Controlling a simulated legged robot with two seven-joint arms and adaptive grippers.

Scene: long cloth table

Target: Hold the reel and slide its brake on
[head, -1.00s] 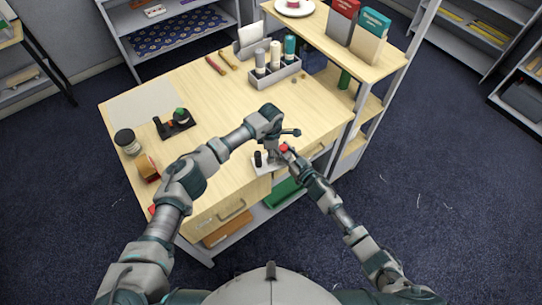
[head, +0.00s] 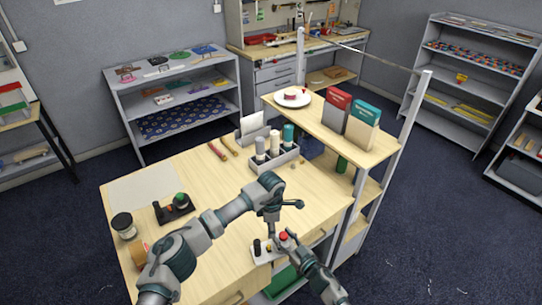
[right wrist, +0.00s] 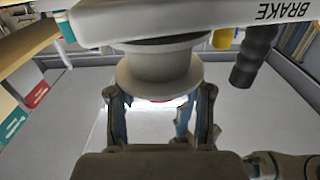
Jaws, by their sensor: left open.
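The reel stands on a pale base plate (head: 264,258) at the table's front edge. In the right wrist view its grey spool (right wrist: 155,72) projects from the plate, which is marked BRAKE (right wrist: 282,12) and appears upside down. A black grip (right wrist: 252,58) stands beside the spool; it is a short black post (head: 257,247) in the head view. A red cap (head: 284,236) shows at the reel. My right gripper (right wrist: 160,108) has its fingers against both sides of the spool's end. My left gripper (head: 272,230) is open above the plate, beside the post; its fingertips are hard to see.
A holder with bottles (head: 275,163) stands at the table's back. A black stand with a green knob (head: 175,208), a jar (head: 123,226) and a tape roll (head: 139,255) lie left. A raised shelf (head: 320,128) bounds the right.

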